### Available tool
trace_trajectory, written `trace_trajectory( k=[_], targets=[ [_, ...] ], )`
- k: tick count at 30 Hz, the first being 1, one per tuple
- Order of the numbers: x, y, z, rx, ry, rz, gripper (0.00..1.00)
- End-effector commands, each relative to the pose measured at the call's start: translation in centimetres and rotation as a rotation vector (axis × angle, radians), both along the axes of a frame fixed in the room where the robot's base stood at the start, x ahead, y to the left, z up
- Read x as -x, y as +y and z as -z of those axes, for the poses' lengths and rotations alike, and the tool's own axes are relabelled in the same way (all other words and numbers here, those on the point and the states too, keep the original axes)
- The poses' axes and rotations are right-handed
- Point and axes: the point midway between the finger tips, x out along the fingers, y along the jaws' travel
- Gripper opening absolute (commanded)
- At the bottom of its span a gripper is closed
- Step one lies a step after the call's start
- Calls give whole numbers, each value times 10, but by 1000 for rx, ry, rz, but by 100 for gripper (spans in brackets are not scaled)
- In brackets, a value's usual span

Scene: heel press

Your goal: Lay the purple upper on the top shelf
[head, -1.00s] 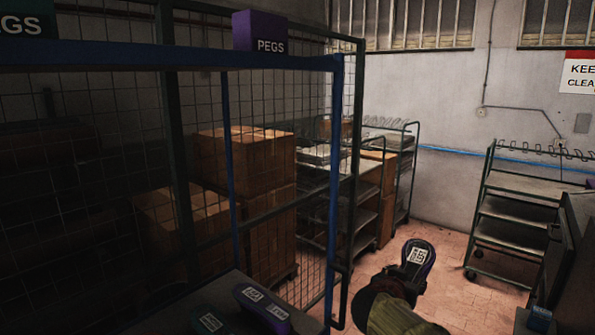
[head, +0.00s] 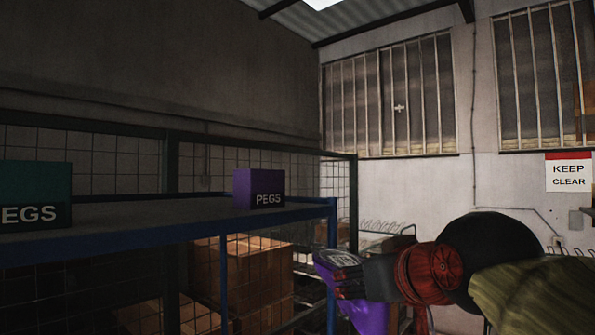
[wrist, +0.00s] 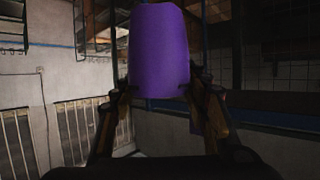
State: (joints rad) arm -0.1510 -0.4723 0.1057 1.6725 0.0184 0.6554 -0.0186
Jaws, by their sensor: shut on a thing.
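The purple upper (head: 371,317) hangs from my gripper (head: 345,276) in the head view, just right of the blue rack's front right post. The top shelf (head: 140,228) is blue-edged and runs across the left half of the head view. My gripper is to the right of the shelf's end and lower in the picture. Part of the upper is hidden by the fingers and the frame's lower edge.
A purple PEGS box (head: 258,189) stands near the right end of the top shelf, and a teal PEGS box (head: 35,195) stands at the left. Bare shelf shows between them. Cardboard boxes (head: 250,275) and mesh stand behind the rack. A KEEP CLEAR sign (head: 568,173) hangs on the wall.

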Motion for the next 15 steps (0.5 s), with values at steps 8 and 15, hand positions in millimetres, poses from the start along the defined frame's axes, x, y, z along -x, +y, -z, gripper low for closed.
trace_trajectory(
  k=[8, 15],
  targets=[
    [51, 59, -110, 1, -4, -327, 15],
    [96, 96, -170, 3, -3, -581, 15]
  ],
)
